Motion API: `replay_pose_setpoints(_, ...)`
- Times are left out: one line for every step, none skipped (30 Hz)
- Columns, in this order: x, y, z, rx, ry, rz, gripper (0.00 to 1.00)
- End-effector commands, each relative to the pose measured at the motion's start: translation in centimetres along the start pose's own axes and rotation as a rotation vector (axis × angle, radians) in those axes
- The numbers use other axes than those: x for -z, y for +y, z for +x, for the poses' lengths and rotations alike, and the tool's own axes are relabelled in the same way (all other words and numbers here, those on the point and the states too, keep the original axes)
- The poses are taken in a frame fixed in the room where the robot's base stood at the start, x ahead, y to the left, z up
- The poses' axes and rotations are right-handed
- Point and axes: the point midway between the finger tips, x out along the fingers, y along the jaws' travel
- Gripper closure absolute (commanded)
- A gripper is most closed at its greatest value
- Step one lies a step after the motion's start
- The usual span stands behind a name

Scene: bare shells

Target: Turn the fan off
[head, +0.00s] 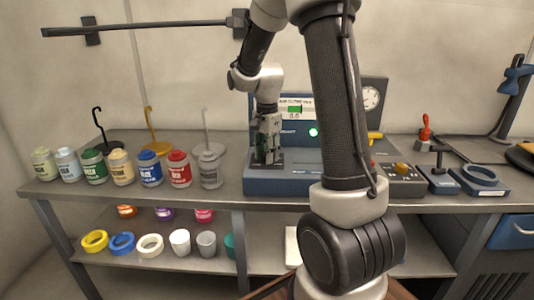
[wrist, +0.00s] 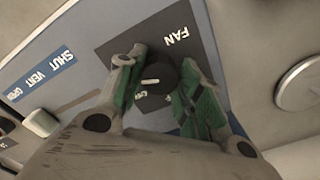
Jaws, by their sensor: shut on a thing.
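The fan knob (wrist: 157,80) is round and black with a pale pointer line. It sits on a dark plate marked FAN on the blue-grey machine (head: 290,182). My gripper (wrist: 160,88) has its green-padded fingers on either side of the knob, shut on it. In the head view my gripper (head: 268,158) points down at the front left part of the machine, and the knob is hidden there. A second word beside the knob is partly covered by a finger.
A vent slider (wrist: 42,122) with SHUT and OPEN labels is beside the fan plate. Several paint jars (head: 122,167) and hooked stands stand left of the machine. A control box (head: 400,178) and a ring-topped block (head: 480,178) stand to its right on the bench (head: 225,200).

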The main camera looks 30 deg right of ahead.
Motion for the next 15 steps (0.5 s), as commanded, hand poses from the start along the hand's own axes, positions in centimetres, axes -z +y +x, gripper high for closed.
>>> replay_pose_setpoints(0.01, -0.03, -0.03, 0.001, 0.001, -0.036, 0.89)
replay_pose_setpoints(0.01, -0.03, -0.04, 0.001, 0.001, -0.062, 0.89)
replay_pose_setpoints(0.01, -0.03, -0.04, 0.001, 0.001, -0.097, 0.89)
replay_pose_setpoints(0.01, -0.03, -0.04, 0.001, 0.001, -0.124, 0.89)
replay_pose_setpoints(0.01, -0.03, -0.04, 0.001, 0.001, -0.152, 0.89)
replay_pose_setpoints(0.02, -0.03, -0.04, 0.001, 0.001, -0.191, 0.89)
replay_pose_setpoints(0.02, -0.03, -0.04, 0.001, 0.001, -0.219, 0.89)
replay_pose_setpoints(0.02, -0.03, -0.04, 0.001, 0.001, -0.248, 0.89)
replay_pose_setpoints(0.02, -0.03, -0.04, 0.001, 0.001, -0.286, 0.89)
replay_pose_setpoints(0.02, -0.04, -0.04, 0.001, 0.001, -0.315, 0.89)
replay_pose_setpoints(0.01, -0.04, -0.04, 0.001, 0.001, -0.343, 0.89)
replay_pose_setpoints(0.01, -0.04, -0.04, 0.001, 0.001, -0.381, 0.89)
replay_pose_setpoints(0.01, -0.04, -0.04, 0.001, 0.001, -0.410, 0.89)
replay_pose_setpoints(0.02, -0.04, -0.04, 0.001, 0.001, -0.439, 0.89)
replay_pose_setpoints(0.02, -0.04, -0.05, 0.001, 0.001, -0.476, 0.89)
